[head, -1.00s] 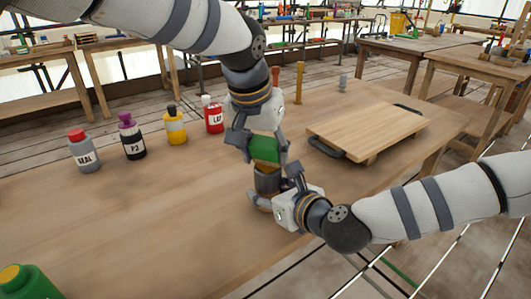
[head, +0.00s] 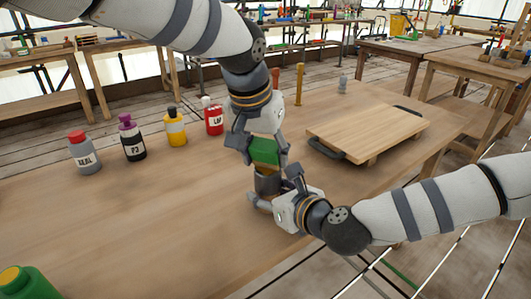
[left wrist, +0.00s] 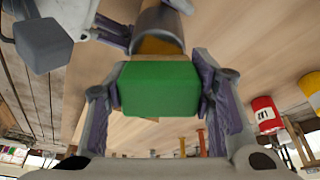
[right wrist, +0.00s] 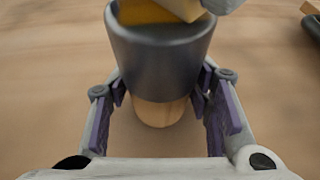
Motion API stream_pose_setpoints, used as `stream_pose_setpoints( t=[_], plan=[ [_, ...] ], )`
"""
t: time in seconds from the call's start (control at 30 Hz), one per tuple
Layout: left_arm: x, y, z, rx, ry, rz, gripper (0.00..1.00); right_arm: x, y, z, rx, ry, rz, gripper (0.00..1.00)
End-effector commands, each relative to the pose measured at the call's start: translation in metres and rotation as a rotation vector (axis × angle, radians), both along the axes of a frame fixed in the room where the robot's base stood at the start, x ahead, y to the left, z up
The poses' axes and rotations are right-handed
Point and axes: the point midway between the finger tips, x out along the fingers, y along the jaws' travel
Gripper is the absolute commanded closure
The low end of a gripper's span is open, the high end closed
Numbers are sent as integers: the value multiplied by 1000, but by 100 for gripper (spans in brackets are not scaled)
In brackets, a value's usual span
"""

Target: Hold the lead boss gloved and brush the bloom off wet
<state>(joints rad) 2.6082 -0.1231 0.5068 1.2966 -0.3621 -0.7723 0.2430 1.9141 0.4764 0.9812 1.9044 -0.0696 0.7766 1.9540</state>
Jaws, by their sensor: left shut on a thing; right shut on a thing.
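My left gripper (head: 262,143) is shut on a green-topped brush (head: 264,152). The brush also fills the middle of the left wrist view (left wrist: 160,90), between the purple-lined fingers. Below it, my right gripper (head: 276,188) is shut on the dark grey lead boss (head: 267,184). In the right wrist view, the boss (right wrist: 160,55) is a tapered grey cylinder with a tan round part beneath, between the fingers. A yellow part shows at its top, close under the brush; I cannot tell whether they touch. The boss's lower end is mostly hidden in the head view.
Bottles stand left on the table: grey SEAL (head: 84,153), black P3 (head: 131,138), yellow (head: 175,128) and red LAP (head: 212,117). A green container (head: 28,283) is at the near left. A wooden board (head: 367,130) lies right. The table middle is clear.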

Motion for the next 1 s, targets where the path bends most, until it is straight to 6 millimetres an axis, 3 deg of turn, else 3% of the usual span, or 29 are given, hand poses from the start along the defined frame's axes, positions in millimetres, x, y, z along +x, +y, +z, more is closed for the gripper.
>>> stream_pose_setpoints(
  t=[0.3, 0.7, 1.0],
  plan=[
    [-19, 0, -1, 2, 6, 1, 74, 0, 0, 0, 2, 1, -1, 86],
    [2, 0, -1, 1, 4, 1, 74, 0, 0, 0, 1, 0, 0, 86],
    [-7, 0, 1, 2, 3, 0, 74, 0, 0, 0, 1, 0, 0, 86]
  ],
)
